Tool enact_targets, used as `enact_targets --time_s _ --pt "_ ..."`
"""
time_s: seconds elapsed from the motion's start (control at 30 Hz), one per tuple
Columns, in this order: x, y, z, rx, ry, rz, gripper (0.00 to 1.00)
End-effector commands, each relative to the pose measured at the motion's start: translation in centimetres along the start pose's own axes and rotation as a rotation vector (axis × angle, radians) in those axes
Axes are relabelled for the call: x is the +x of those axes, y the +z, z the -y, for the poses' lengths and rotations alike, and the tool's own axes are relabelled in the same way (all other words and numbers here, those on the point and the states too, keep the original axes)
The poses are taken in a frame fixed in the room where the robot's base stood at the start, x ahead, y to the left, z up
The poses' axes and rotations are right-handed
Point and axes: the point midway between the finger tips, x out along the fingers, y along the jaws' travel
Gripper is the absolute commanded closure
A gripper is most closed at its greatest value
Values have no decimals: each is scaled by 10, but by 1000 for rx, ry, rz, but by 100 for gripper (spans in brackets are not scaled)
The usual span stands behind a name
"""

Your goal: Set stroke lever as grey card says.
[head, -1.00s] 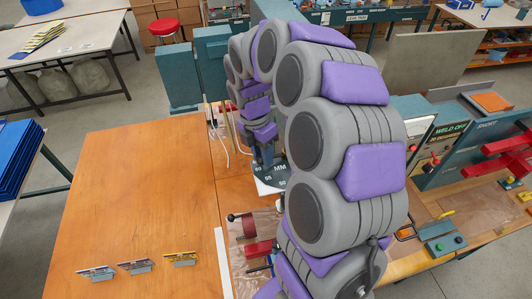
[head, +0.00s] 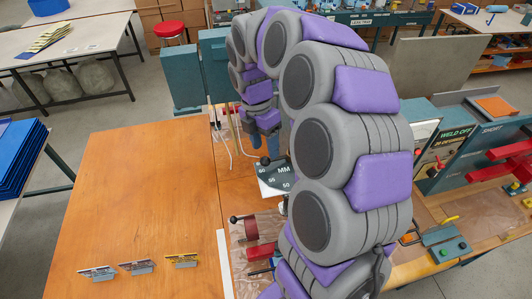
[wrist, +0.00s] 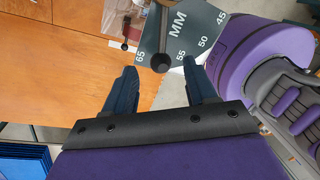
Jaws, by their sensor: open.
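The stroke lever ends in a dark ball knob (wrist: 160,62) over a dark scale plate (wrist: 182,32) marked MM in the wrist view. The knob lies between the 65 and 55 marks and covers the plate there. In the head view the plate (head: 279,172) is partly hidden by my arm. My gripper (wrist: 160,72) is open, with one finger on each side of the knob; contact is not clear. In the head view my gripper (head: 268,138) is just behind the plate. Three small cards stand on the table; the leftmost looks greyish (head: 97,273), its writing too small to read.
A purple-toned card (head: 135,267) and a yellow card (head: 182,260) stand beside it on the wooden table (head: 140,200). A black-knobbed handle (head: 235,218) and red parts are nearer. A weld panel (head: 450,140) stands right. The table's middle is clear.

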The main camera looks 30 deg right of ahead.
Motion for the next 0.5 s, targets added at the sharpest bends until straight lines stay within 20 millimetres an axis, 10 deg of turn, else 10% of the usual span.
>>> enact_targets --time_s 0.5 --pt "-82 -3 -3 1 5 2 44"
